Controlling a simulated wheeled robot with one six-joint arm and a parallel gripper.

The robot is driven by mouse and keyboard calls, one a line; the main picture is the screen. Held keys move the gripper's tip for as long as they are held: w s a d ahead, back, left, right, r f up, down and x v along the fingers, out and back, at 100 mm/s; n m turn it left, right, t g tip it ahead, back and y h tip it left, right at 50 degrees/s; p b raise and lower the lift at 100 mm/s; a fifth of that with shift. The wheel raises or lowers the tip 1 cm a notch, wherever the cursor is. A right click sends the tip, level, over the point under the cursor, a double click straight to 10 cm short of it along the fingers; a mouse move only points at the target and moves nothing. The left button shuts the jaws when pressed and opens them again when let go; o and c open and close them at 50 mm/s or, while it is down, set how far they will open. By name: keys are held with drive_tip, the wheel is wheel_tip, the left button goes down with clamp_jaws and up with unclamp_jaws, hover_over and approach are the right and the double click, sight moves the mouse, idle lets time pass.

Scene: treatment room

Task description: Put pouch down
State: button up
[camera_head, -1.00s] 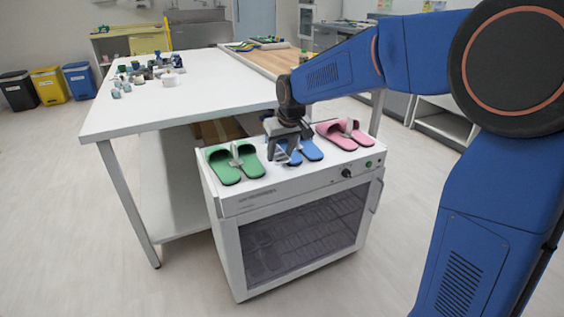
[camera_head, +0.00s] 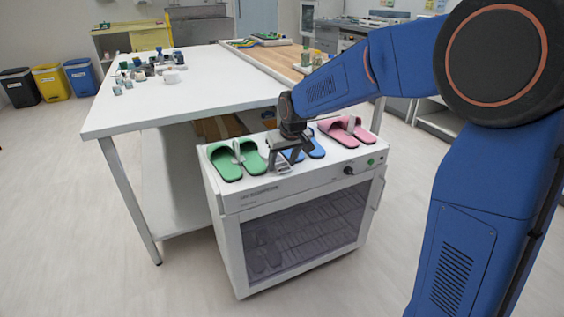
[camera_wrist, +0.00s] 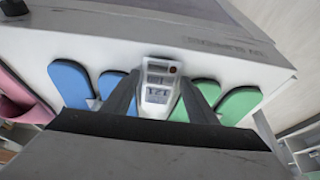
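The pouch (camera_wrist: 158,88) is a small white and grey packet with dark printing, seen between the fingers in the wrist view. It also shows in the head view (camera_head: 283,168), near the front edge of the white cabinet's top (camera_head: 262,187). My gripper (camera_head: 281,166) points down there, between the green slippers and the blue slippers. In the wrist view its two dark fingers (camera_wrist: 159,80) meet the pouch's two sides, so it looks shut on the pouch. I cannot tell whether the pouch touches the cabinet top.
Green slippers (camera_head: 224,163) lie left of my gripper, blue slippers (camera_head: 315,148) just behind and right, pink slippers (camera_head: 341,134) farther right. A white table (camera_head: 190,100) with small items stands behind the cabinet.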

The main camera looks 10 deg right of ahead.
drive_tip(key=v, duration=1.2)
drive_tip(key=s+d+m, duration=0.1)
drive_tip(key=s+d, duration=0.4)
drive_tip(key=s, duration=0.4)
drive_tip(key=s+d+f, duration=0.1)
drive_tip(key=s+d, duration=0.3)
drive_tip(key=s, duration=0.5)
drive_tip(key=s+d+f+m+h, duration=0.1)
drive_tip(key=s+d, duration=0.4)
drive_tip(key=s, duration=0.4)
drive_tip(key=shift+d+m+t, duration=0.3)
drive_tip(key=shift+d, duration=0.1)
drive_tip(key=shift+o, duration=0.3)
drive_tip(key=s+d+f+m, duration=0.1)
drive_tip(key=s+f, duration=0.3)
drive_tip(key=s, duration=0.4)
drive_tip(key=shift+d+f, duration=0.2)
drive_tip(key=shift+d, duration=0.4)
drive_tip(key=shift+s+f, duration=0.15)
drive_tip(key=shift+s, duration=0.1)
